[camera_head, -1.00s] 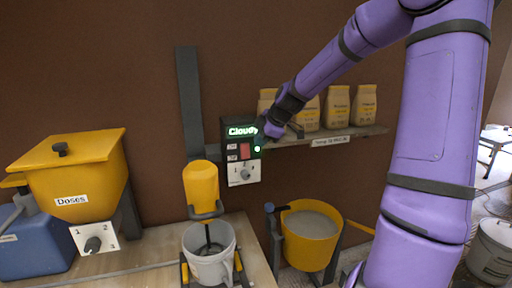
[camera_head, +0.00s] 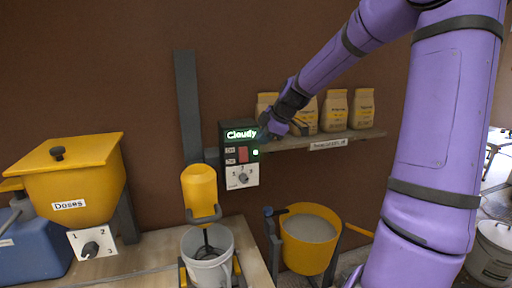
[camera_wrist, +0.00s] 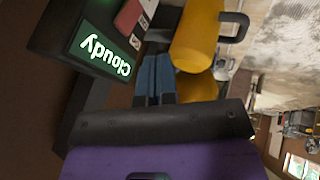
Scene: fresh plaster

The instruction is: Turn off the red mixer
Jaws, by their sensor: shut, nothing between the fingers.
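A dark control box (camera_head: 225,135) on the wall has a lit green display (camera_head: 241,134) reading "Cloudy", a red switch (camera_head: 243,155), a small green light (camera_head: 255,152) and a dial panel (camera_head: 239,176) below. Left of it is a mixer with a yellow housing (camera_head: 199,185) over a grey bucket (camera_head: 205,268); no red mixer body shows. My gripper (camera_head: 265,133) is at the box's upper right side. In the wrist view, my gripper's blue fingers (camera_wrist: 155,76) are together and empty, beside the box's display (camera_wrist: 103,50); the red switch (camera_wrist: 130,16) is at the top.
A shelf (camera_head: 290,143) with several paper bags (camera_head: 335,110) runs right of the box, near my gripper. A yellow tub (camera_head: 308,245) of grey material stands below. A yellow "Doses" hopper (camera_head: 90,180) and its dial (camera_head: 90,248) are at left.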

